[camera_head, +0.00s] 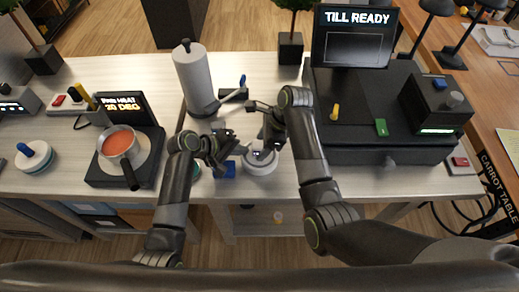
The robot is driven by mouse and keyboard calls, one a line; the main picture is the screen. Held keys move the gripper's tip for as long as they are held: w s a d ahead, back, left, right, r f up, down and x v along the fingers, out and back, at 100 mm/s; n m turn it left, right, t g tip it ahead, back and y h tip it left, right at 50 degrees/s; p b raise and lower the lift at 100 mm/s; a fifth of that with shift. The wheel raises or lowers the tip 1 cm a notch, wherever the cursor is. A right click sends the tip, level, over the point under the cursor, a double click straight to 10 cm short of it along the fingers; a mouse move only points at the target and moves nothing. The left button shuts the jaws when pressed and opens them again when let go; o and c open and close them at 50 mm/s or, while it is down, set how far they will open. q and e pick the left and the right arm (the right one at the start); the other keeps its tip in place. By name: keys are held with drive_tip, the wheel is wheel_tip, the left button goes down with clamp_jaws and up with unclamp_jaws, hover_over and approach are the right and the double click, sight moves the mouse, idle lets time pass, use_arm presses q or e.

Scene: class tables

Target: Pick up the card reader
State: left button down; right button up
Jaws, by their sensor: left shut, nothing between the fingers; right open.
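I cannot tell for sure which object is the card reader. A black box-shaped device (436,104) with a blue button, a grey knob and a lit green strip sits on the right part of the till. A small pale device (461,162) with a red top lies at the table's right end. My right gripper (257,126) is open above a white round object (260,160). Both grippers are well left of these two devices.
The till (365,140) with its screen fills the table's right half. A paper roll holder (194,79) stands behind my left gripper. A hot plate (101,172) with a pot of red contents (118,141) is at left. Bare tabletop (300,185) shows along the front.

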sight(259, 145)
drive_tip(key=shift+x, duration=1.3)
drive_tip(key=c, duration=1.1)
drive_tip(key=shift+r, duration=0.15)
wheel_tip(259, 145, up, 10)
drive_tip(key=shift+f, duration=0.1)
